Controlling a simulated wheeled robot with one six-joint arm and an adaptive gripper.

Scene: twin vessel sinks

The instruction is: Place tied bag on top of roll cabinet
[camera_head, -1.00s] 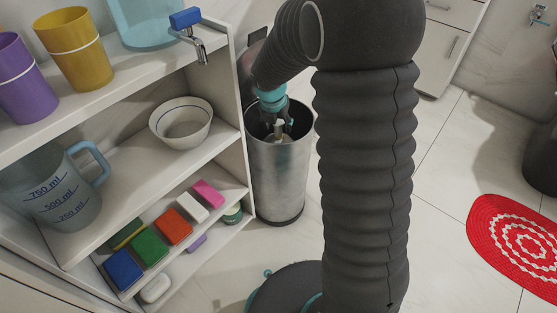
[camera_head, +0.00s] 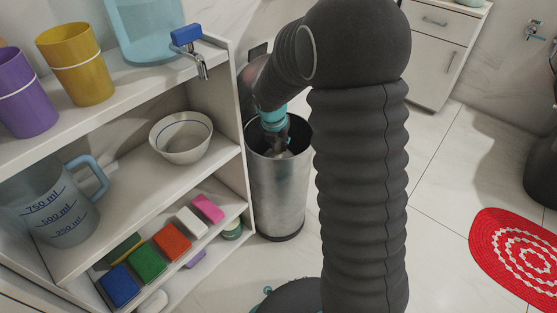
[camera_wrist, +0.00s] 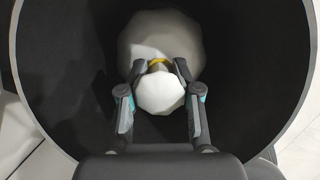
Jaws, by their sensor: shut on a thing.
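The tied bag (camera_wrist: 165,30) is pale and rounded, with a yellow tie at its neck and a white gathered top, in the wrist view. It is inside the metal bin (camera_head: 277,190), whose dark inner wall surrounds it. My gripper (camera_wrist: 163,66) is shut on the bag at the neck, by the tie. In the head view my gripper (camera_head: 283,150) reaches down into the bin mouth, and the bag is mostly hidden there. A white cabinet with drawers (camera_head: 436,50) stands at the upper right; its top is only partly in view.
A white shelf unit (camera_head: 240,140) stands close left of the bin, with cups, a bowl (camera_head: 181,137), a measuring jug (camera_head: 60,205) and several sponges. A red and white rug (camera_head: 520,250) lies at right. Tiled floor between bin and cabinet is clear.

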